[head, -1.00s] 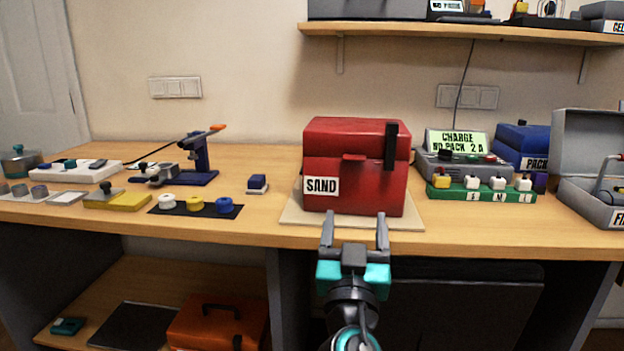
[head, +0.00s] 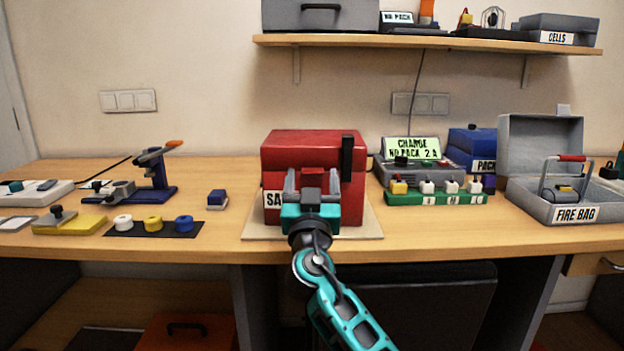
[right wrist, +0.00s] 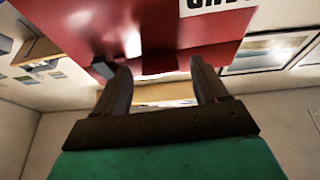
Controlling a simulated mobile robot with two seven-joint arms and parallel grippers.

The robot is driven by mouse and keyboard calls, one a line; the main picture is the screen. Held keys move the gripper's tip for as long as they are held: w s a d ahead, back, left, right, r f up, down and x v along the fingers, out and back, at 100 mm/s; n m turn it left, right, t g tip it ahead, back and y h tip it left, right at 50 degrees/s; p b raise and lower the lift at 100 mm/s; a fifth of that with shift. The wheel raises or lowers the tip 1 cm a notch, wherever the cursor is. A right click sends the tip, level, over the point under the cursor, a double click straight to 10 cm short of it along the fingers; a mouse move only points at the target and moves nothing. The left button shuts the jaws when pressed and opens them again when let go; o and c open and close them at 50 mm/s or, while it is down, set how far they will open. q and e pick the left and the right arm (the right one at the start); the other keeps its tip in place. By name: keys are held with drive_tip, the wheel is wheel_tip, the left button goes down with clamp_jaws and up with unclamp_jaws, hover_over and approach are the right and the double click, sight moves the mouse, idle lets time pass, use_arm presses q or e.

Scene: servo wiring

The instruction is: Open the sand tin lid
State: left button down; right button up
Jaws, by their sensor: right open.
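The red sand tin (head: 350,205) stands on a pale board (head: 370,233) near the table's front edge, its lid (head: 310,146) down. A black strip (head: 347,156) sits at the right of its front. My right gripper (head: 312,178) is open and empty in front of the tin, fingers pointing at its front face, and covers part of the SAND label (head: 271,200) and the lid's front lip. In the right wrist view the tin (right wrist: 205,32) fills the top, with the open fingers (right wrist: 160,85) close to it; contact cannot be told. My left gripper is out of view.
A charger (head: 425,172) and a green block with several knobs (head: 430,199) stand right of the tin. An open grey fire bag box (head: 578,212) is further right. A small blue block (head: 217,197) and a black mat with spools (head: 165,231) lie left.

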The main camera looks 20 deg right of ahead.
drive_tip(key=shift+w, duration=0.1)
drive_tip(key=shift+c, duration=0.3)
clamp_jaws()
idle(0.4)
